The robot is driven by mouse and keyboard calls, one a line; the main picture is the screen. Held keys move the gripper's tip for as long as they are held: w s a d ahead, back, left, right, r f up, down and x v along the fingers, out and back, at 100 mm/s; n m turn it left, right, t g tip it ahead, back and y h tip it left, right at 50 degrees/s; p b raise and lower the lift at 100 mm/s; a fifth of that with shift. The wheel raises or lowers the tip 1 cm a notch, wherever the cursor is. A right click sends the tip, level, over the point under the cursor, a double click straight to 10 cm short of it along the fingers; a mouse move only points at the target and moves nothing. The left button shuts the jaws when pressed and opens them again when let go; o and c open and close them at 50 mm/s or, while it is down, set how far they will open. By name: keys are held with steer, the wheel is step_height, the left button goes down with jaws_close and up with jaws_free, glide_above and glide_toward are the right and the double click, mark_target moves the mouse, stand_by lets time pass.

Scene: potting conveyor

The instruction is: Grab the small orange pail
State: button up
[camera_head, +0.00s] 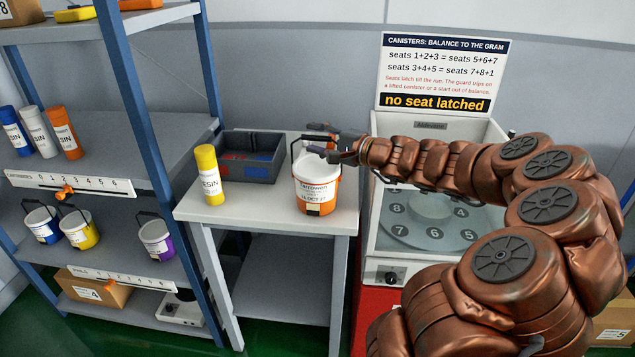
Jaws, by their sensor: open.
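The small orange pail (317,191) stands upright on the small grey table (270,213). It has a white upper part with a printed label, an orange lower part and a dark handle. My gripper (322,144) is open at the pail's top, level with its rim and handle. The fingers overlap the handle in the picture; I cannot tell whether they touch it. My copper-coloured arm reaches in from the right and hides part of the machine behind it.
A yellow canister (209,177) and a dark grey bin (246,157) stand left of the pail. A blue-posted shelf (95,90) at left holds canisters and several pails (155,238). A machine with numbered seats (425,226) stands right; its sign (436,75) reads "no seat latched".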

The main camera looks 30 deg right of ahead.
steer(key=shift+w, duration=0.15)
steer(key=shift+c, duration=0.4)
jaws_close()
stand_by(0.4)
